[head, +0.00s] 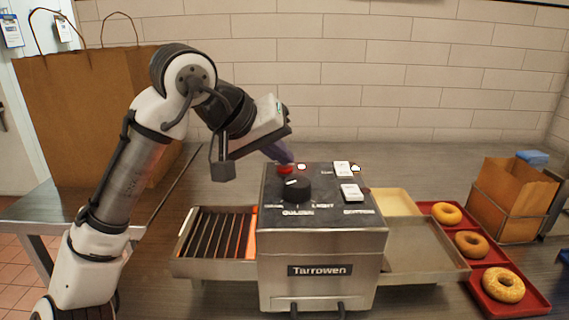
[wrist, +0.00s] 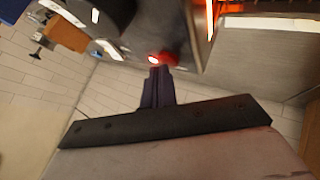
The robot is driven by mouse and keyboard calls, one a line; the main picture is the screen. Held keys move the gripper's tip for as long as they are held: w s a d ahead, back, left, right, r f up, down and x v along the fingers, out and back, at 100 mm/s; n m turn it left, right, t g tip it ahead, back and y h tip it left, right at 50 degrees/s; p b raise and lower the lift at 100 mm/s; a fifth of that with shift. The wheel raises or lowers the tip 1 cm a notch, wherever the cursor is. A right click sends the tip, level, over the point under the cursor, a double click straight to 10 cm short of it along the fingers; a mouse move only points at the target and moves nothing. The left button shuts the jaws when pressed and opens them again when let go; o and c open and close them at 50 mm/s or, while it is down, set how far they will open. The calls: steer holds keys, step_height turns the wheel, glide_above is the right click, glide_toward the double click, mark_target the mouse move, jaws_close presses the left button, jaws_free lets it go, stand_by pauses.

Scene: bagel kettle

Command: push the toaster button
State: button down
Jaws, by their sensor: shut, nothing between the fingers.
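The toaster (head: 322,255) is a steel box marked "Tarrowen" with a dark top panel. A red button (head: 286,170) sits at the back left of that panel, behind a black knob (head: 294,189). My gripper (head: 284,158) is shut and empty, with its fingertips pointing down at the red button. In the wrist view, the tips of my gripper (wrist: 160,72) are right by the lit red button (wrist: 154,59). I cannot tell whether they touch it.
White switches (head: 351,191) sit on the panel's right side. A conveyor with glowing bars (head: 217,235) is at left. A steel chute (head: 425,250) and a red tray (head: 500,310) with doughnut-shaped bagels are at right. A large paper bag (head: 75,110) stands back left.

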mark_target(280, 169)
steer(key=shift+w+r+p, duration=0.15)
steer(key=shift+r+p, duration=0.15)
steer(key=shift+p, duration=0.25)
step_height(280, 169, up, 6)
steer(key=p, duration=0.6)
steer(key=shift+r, duration=0.1)
